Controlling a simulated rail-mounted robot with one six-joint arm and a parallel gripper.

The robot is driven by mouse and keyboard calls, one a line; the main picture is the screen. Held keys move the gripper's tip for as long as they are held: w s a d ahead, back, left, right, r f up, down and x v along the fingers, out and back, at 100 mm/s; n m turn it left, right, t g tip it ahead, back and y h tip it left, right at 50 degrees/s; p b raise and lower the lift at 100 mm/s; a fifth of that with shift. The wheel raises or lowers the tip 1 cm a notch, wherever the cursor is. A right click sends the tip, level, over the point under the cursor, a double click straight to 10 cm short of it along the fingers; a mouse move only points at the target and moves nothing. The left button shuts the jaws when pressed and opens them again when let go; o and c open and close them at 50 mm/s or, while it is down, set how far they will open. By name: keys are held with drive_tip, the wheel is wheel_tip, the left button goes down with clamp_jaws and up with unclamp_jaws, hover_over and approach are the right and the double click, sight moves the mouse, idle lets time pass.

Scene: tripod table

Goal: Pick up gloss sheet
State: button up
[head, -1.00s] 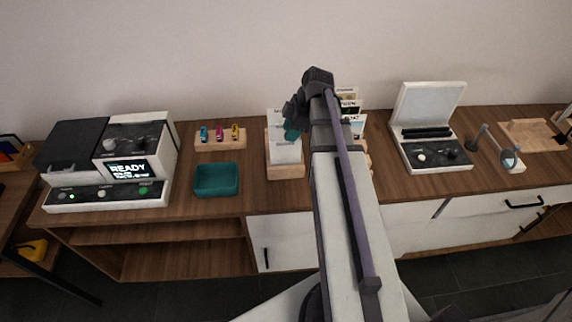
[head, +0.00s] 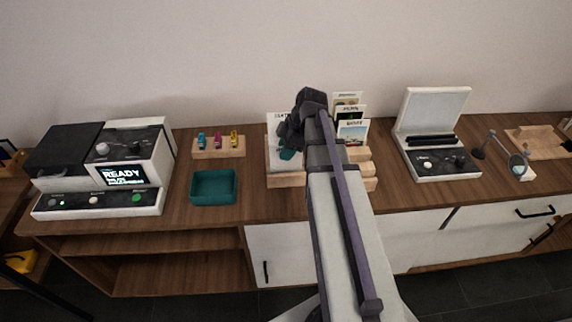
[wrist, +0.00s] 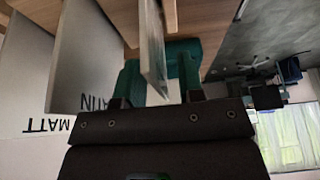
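My gripper (wrist: 160,82) has two teal fingers, parted around a thin pale sheet (wrist: 152,45) seen nearly edge-on in the wrist view. Gaps show beside the sheet, and its label cannot be read, so I cannot confirm it is the gloss sheet. To its left stand a sheet marked SATIN (wrist: 88,55) and a sheet marked MATT (wrist: 25,75). In the head view, my gripper (head: 287,154) is at the wooden sheet rack (head: 286,182), in front of white sheets (head: 279,122). My dark wrist hides much of the rack.
Beside the rack on the right stand upright picture cards (head: 352,132). A teal tray (head: 214,187) and a wooden holder with small coloured bottles (head: 218,148) lie left. A printer-like machine (head: 125,165) is further left. An open white case (head: 432,140) stands right.

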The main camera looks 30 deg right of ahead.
drive_tip(key=shift+f, duration=0.15)
drive_tip(key=shift+c, duration=0.2)
clamp_jaws()
idle(0.3)
